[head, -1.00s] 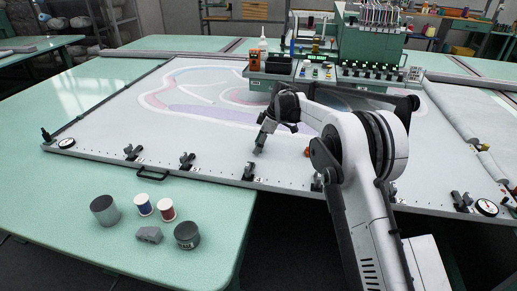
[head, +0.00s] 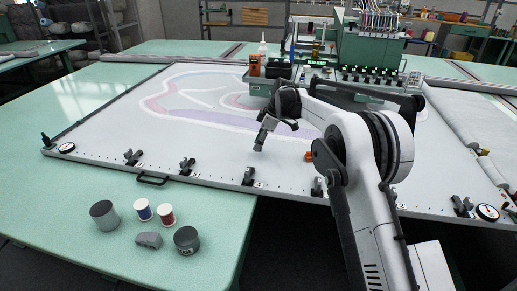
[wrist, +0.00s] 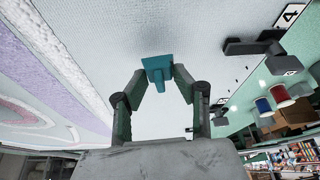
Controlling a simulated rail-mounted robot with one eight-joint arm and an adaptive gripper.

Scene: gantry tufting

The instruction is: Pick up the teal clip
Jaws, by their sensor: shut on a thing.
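The teal clip (wrist: 158,68) is between the fingertips of my gripper (wrist: 163,80) in the wrist view, over the pale stretched cloth. Both fingers close in on it from either side, and part of it is hidden by them. In the head view my gripper (head: 259,146) points down over the front middle of the cloth frame (head: 215,150). The clip cannot be made out there. I cannot tell whether it touches the cloth or is just above it.
Dark clamps (head: 187,166) line the frame's front edge. A small orange thing (head: 309,156) lies beside my arm. The front table holds a grey can (head: 104,215), a blue spool (head: 143,209), a red spool (head: 166,214), a grey block (head: 149,239) and a dark tin (head: 187,240).

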